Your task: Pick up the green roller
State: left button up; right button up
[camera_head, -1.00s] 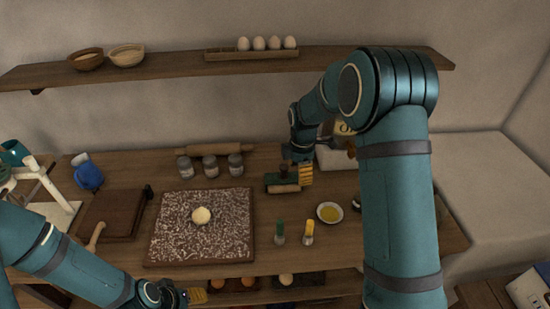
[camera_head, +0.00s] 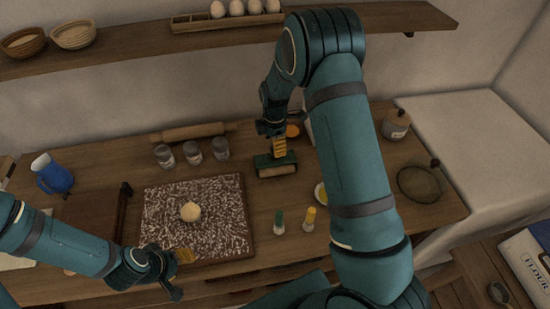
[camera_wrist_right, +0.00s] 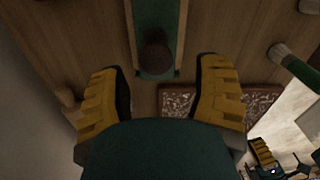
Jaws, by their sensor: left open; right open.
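The green roller (camera_head: 263,166) lies on the wooden table, right of the floured board. It has a green body and a pale wooden cylinder along its front. My right gripper (camera_head: 279,147) is above it, fingers pointing down. In the right wrist view the roller (camera_wrist_right: 154,14) shows its green top and dark round knob, just beyond and between the open fingers of the right gripper (camera_wrist_right: 162,92). The fingers hold nothing; whether they touch the knob I cannot tell. My left gripper (camera_head: 180,268) is open and empty near the board's front edge.
The floured board (camera_head: 160,228) carries a dough ball (camera_head: 190,211). A green-handled brush (camera_head: 279,221) and a yellow-handled one (camera_head: 309,219) stand in front of the roller. Several jars (camera_head: 193,153) and a rolling pin (camera_head: 193,132) are behind.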

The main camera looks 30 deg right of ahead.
aim_at(275, 158)
jog(key=shift+w+d+f, duration=0.1)
jog(key=shift+d+f, duration=0.05)
jog(key=shift+f, duration=1.3)
jog(key=shift+w+d+f, duration=0.1)
jog(key=shift+f, duration=1.35)
grip_shut()
